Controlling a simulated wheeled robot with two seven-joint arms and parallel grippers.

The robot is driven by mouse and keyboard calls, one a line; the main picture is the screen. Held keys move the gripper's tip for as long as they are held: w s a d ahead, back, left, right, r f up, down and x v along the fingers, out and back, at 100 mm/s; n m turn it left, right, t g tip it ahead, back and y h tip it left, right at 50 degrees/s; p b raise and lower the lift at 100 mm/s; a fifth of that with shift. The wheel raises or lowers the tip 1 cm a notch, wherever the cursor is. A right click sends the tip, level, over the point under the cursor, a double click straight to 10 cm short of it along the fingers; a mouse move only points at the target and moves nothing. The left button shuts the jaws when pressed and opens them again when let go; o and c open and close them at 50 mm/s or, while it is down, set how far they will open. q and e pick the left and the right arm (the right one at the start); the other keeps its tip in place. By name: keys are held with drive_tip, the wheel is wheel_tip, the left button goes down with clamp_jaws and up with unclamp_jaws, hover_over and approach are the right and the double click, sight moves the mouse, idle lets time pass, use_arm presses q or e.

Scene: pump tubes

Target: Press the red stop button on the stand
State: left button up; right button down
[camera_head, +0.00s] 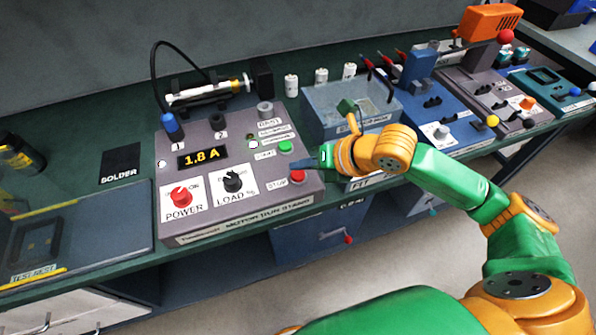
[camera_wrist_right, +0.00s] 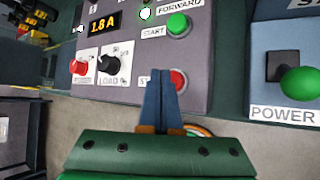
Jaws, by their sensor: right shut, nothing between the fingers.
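The grey motor run stand (camera_head: 235,205) sits on the bench in the head view, its display reading 1.8 A. The red stop button (camera_head: 297,175) is at its right front corner, below the green start button (camera_head: 285,147). My right gripper (camera_head: 318,163) is shut and empty, its tips just right of the stop button. In the right wrist view the shut fingers (camera_wrist_right: 161,85) point at the panel, and the stop button (camera_wrist_right: 178,79) shows right beside their tips. Its left part and label are partly hidden; I cannot tell whether they touch. My left gripper is not in view.
The stand also bears a red power knob (camera_head: 181,196) and a black load knob (camera_head: 232,181). A grey bin (camera_head: 345,110) stands behind my right gripper. A blue station (camera_head: 440,125) lies further right. A solder mat (camera_head: 121,163) lies left of the stand.

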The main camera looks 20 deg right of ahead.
sight(302, 177)
idle(0.7)
drive_tip(key=shift+f, duration=0.4)
drive_tip(key=shift+f+b, duration=0.45)
drive_tip(key=shift+f, duration=0.2)
idle(0.5)
drive_tip(key=shift+r, duration=0.15)
drive_tip(key=shift+r+p, duration=0.95)
drive_tip(key=shift+p, duration=0.3)
wheel_tip(302, 177, up, 5)
drive_tip(key=p, duration=0.5)
drive_tip(key=shift+r+p, duration=0.1)
drive_tip(key=shift+p, duration=0.3)
